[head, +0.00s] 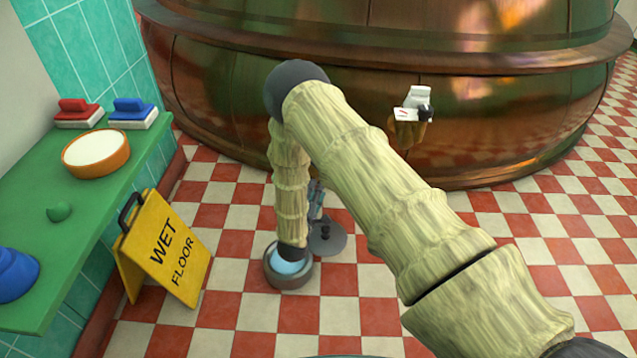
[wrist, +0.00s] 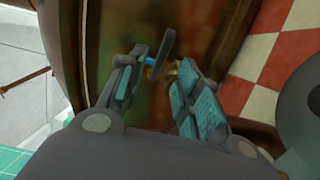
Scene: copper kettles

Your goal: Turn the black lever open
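My gripper (wrist: 160,62) is open in the wrist view, with its teal-padded fingers apart and pointing at the copper kettle (wrist: 215,60). A dark, slender bar that looks like the black lever (wrist: 164,46) stands upright and slightly tilted at the fingertips, close to the left finger. A small blue piece and a brassy bit show below it. I cannot tell whether a finger touches the lever. In the head view, my gripper (head: 317,198) is partly hidden behind my arm, low before the kettle (head: 250,100). The lever is not clearly visible there.
A small white fitting (head: 417,97) with a black part and a brassy base is at the kettle's front. A yellow wet-floor sign (head: 165,245) stands left of my arm. A green shelf (head: 60,190) holds brushes and an orange bowl (head: 97,153). Checkered floor is open at right.

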